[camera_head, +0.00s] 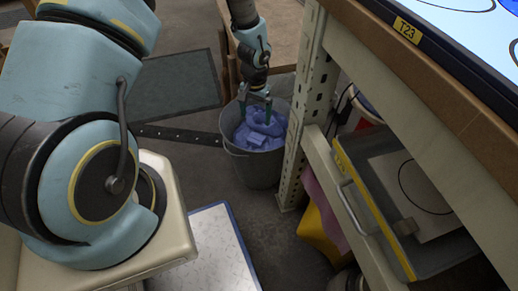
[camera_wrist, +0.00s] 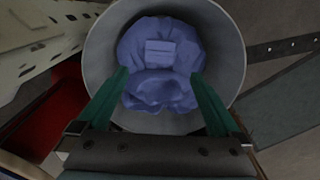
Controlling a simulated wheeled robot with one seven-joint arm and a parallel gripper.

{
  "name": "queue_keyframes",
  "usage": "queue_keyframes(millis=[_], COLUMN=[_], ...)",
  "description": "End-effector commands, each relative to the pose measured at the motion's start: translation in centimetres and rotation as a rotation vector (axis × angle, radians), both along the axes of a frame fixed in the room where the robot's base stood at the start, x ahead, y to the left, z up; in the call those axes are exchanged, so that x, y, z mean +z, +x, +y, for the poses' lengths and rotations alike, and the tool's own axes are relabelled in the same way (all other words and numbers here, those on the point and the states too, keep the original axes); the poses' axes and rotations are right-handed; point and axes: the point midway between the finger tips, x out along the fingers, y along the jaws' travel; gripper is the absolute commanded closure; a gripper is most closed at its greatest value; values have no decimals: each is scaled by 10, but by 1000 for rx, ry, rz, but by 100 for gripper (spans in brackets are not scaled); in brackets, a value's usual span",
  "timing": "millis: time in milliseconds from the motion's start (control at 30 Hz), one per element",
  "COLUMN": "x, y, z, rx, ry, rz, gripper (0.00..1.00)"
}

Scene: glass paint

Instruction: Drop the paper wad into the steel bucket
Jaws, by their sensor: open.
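The steel bucket (camera_head: 262,172) stands on the floor beside the shelf post, and in the wrist view its grey rim (camera_wrist: 235,45) surrounds a crumpled blue mass. A rounded blue lump (camera_wrist: 158,92), which looks like the paper wad, lies in the bucket on the near side of this mass. I cannot tell clearly where the lump ends and the other blue material begins. My gripper (camera_head: 256,105) points down over the bucket mouth. Its green fingers (camera_wrist: 160,78) are open, spread on either side of the lump, with nothing held between them.
A perforated shelf post (camera_head: 305,110) rises close to the right of the bucket. A grey drawer unit (camera_head: 400,215) and a yellow item (camera_head: 320,230) are at the right. A dark mat (camera_head: 178,85) and bare floor lie left of the bucket.

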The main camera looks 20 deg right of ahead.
Motion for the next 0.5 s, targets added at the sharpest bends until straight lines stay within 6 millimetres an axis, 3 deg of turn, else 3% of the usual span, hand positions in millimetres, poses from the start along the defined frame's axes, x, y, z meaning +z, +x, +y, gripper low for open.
queue_keyframes(millis=[167, 500], x=[14, 80], y=[1, 1], z=[-1, -1], rx=[0, 0], ry=[-2, -2], rz=[-1, -2], gripper=[0, 0])
